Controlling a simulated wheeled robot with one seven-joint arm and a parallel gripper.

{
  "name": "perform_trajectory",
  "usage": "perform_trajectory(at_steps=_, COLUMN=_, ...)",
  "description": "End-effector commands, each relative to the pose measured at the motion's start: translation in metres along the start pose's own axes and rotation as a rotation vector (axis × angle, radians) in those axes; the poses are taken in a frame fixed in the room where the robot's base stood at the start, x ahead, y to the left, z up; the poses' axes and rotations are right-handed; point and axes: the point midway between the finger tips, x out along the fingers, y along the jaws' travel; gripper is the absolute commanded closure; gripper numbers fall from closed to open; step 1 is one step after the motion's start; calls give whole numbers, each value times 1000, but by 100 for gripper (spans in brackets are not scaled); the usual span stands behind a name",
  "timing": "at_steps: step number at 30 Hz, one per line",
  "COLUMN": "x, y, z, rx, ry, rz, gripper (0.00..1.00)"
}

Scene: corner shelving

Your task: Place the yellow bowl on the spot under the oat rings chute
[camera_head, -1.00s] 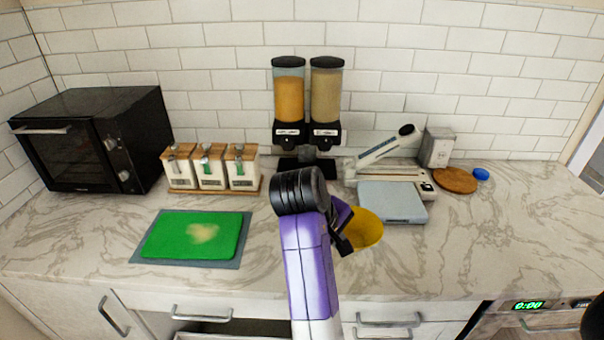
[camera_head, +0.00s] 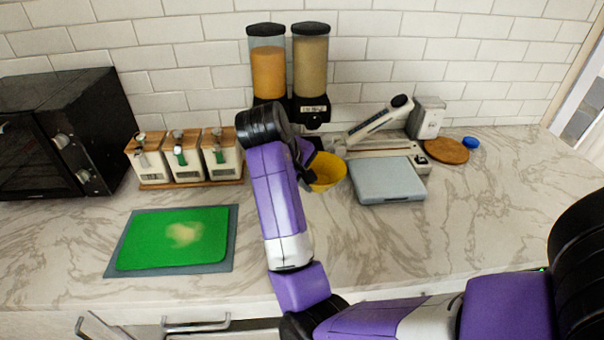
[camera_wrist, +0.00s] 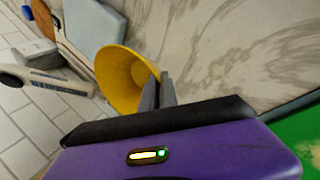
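The yellow bowl (camera_head: 330,173) is held above the counter, in front of the dispenser and left of the grey scale. It also shows in the wrist view (camera_wrist: 112,78), tilted in that picture. My gripper (camera_head: 308,174) is shut on the bowl's rim; its two fingers pinch the wall in the wrist view (camera_wrist: 158,93). The twin dispenser stands against the wall, with an orange-filled canister (camera_head: 268,72) on the left and a tan-filled one (camera_head: 310,70) on the right. Their labels are too small to read. My arm hides the spot under the left chute and most of the dispenser's base.
A grey scale (camera_head: 388,181) and a white slicer-like device (camera_head: 375,123) stand close right of the bowl. Three labelled canisters (camera_head: 183,160) stand on a wooden tray to the left. A green cutting board (camera_head: 175,238) lies at the front left.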

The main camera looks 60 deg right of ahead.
Motion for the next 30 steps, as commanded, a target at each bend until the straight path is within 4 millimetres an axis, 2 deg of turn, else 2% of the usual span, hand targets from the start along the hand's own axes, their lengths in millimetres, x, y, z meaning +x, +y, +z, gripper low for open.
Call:
perform_trajectory(at_steps=8, x=19, y=30, z=-31, rx=5, ry=-2, rz=3, gripper=100)
perform_trajectory(at_steps=15, x=34, y=66, z=-73, rx=3, ry=-1, rz=0, gripper=100)
perform_trajectory(at_steps=20, x=44, y=83, z=-93, rx=1, ry=-1, rz=1, gripper=100)
perform_trajectory(at_steps=22, x=55, y=74, z=-90, rx=-2, ry=-2, rz=1, gripper=100)
perform_trajectory(at_steps=30, x=77, y=61, z=-90, rx=-2, ry=-3, rz=1, gripper=100)
